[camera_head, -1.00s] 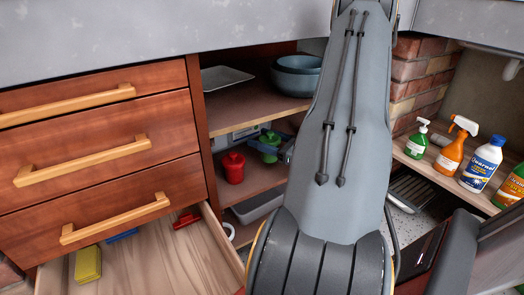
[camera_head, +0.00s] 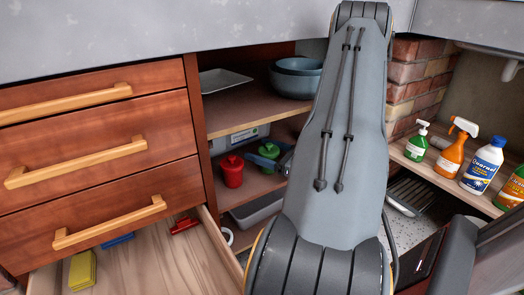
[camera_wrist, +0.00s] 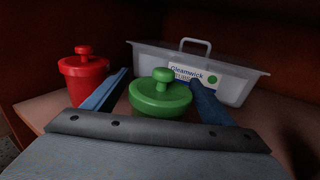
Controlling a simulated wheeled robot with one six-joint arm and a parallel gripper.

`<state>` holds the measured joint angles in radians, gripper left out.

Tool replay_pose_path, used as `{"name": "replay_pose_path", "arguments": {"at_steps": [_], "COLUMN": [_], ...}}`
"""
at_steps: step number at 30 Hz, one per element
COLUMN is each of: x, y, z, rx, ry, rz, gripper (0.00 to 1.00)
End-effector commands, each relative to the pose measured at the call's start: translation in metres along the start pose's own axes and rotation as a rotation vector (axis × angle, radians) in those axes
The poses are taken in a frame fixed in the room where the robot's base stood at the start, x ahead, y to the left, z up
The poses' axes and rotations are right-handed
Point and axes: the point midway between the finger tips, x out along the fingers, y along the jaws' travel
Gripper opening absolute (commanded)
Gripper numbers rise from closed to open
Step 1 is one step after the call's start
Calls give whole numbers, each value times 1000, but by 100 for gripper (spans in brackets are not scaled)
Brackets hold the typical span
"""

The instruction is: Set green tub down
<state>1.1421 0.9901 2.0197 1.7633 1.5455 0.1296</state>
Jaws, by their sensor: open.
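The green tub (camera_head: 269,151), with a knobbed lid, stands upright on the middle shelf of the open cupboard. In the wrist view the green tub (camera_wrist: 160,97) is between the two blue fingers of my gripper (camera_wrist: 155,94). The fingers are open, with a visible gap on the left side and a narrower one on the right. The tub's base is hidden behind my gripper's body. In the head view my gripper (camera_head: 272,158) is partly hidden by my arm.
A red tub (camera_head: 232,172) stands just left of the green one. A clear labelled box (camera_wrist: 240,90) is behind them. Bowls (camera_head: 297,80) and a tray sit on the shelf above. Cleaning bottles (camera_head: 482,164) stand at right. An open drawer (camera_head: 150,262) is at lower left.

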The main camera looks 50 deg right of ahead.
Motion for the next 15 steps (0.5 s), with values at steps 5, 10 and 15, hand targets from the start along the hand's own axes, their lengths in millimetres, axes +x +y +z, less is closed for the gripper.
{"name": "replay_pose_path", "arguments": {"at_steps": [5,10,15], "x": [-5,-34,-70], "y": [0,-1,-1], "z": [4,5,5], "rx": [1,2,2], "ry": [0,0,1], "rz": [-2,-5,-5], "gripper": [78,78,78]}}
